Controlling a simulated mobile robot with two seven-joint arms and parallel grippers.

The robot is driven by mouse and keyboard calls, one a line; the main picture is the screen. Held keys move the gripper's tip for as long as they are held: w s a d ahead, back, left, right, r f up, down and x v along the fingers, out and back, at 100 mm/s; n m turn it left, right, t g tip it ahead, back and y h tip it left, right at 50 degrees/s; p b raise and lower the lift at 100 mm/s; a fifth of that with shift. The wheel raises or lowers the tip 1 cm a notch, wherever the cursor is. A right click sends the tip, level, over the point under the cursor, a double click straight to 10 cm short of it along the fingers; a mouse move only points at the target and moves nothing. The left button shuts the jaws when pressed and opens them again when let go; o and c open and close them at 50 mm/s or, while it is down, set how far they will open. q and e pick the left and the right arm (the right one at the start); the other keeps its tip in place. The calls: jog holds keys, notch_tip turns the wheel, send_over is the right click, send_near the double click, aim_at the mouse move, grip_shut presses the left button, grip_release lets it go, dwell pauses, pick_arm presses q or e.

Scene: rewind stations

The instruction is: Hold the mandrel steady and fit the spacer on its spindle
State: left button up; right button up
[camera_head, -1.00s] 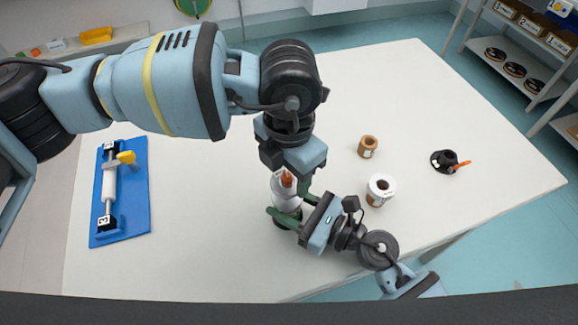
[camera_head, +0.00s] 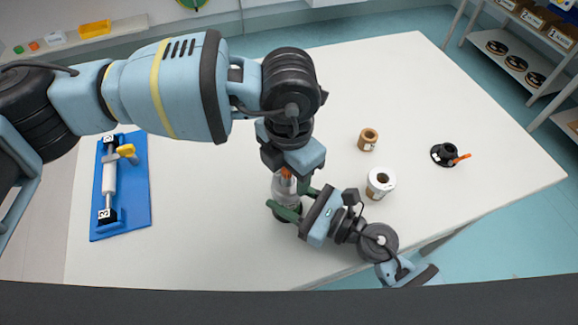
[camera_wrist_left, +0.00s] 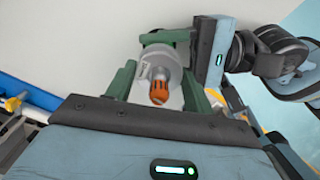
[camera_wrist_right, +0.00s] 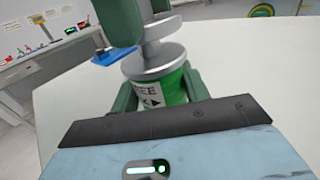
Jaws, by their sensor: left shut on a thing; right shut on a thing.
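The mandrel (camera_wrist_right: 173,92) stands upright near the table's front edge, a green body with a black-and-white label and a grey flange (camera_wrist_right: 155,62). The orange tip of its spindle shows in the head view (camera_head: 286,174) and in the left wrist view (camera_wrist_left: 158,91). My right gripper (camera_head: 290,203) is shut around the green body. My left gripper (camera_wrist_left: 158,78) is above it, pointing down, shut on the pale grey spacer (camera_wrist_right: 162,28). The spacer is around the spindle, seemingly a little above the flange; its seating is partly hidden by my fingers.
A tan core (camera_head: 368,139) and a white roll (camera_head: 381,182) stand right of my grippers. A black piece with an orange lever (camera_head: 445,154) is farther right. A blue board (camera_head: 123,218) with a white roller and yellow handle lies left. The table's back is clear.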

pick_arm(q)
jog(key=shift+f, duration=0.85)
jog(key=o, duration=1.1)
jog(key=shift+o, duration=0.2)
jog(key=shift+r, duration=0.1)
notch_tip(320, 180, up, 12)
jog(key=shift+f, duration=0.1)
pick_arm(e)
jog(key=o, duration=1.2)
